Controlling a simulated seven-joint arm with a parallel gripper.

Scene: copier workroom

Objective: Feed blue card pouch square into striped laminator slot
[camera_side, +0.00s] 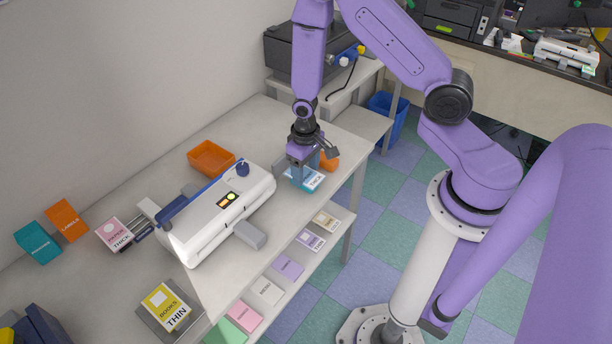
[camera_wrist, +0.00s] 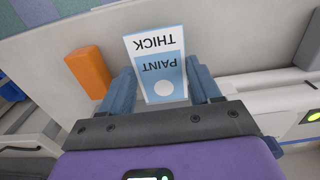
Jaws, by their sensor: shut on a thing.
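My gripper (camera_side: 303,172) is at the right end of the table, its two blue fingers pointing down. It is shut on the blue card pouch (camera_side: 310,180), which has a white band lettered THICK. In the wrist view the pouch (camera_wrist: 165,80) lies between the fingers (camera_wrist: 160,72), lettered PAINT above a white disc, and looks roughly straight between them. The white laminator (camera_side: 222,210), with a blue bar and a lit panel, stands to the left, apart from the pouch. Its edge shows at right in the wrist view (camera_wrist: 285,101). I cannot make out a striped slot.
An orange block (camera_side: 328,161) stands close beside my gripper. An orange tray (camera_side: 209,157) lies behind the laminator. A pink card (camera_side: 114,233) and a yellow card (camera_side: 166,306) are at left. Several cards lie on the lower shelf (camera_side: 338,237). A grey block (camera_side: 249,234) juts from the laminator's front.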

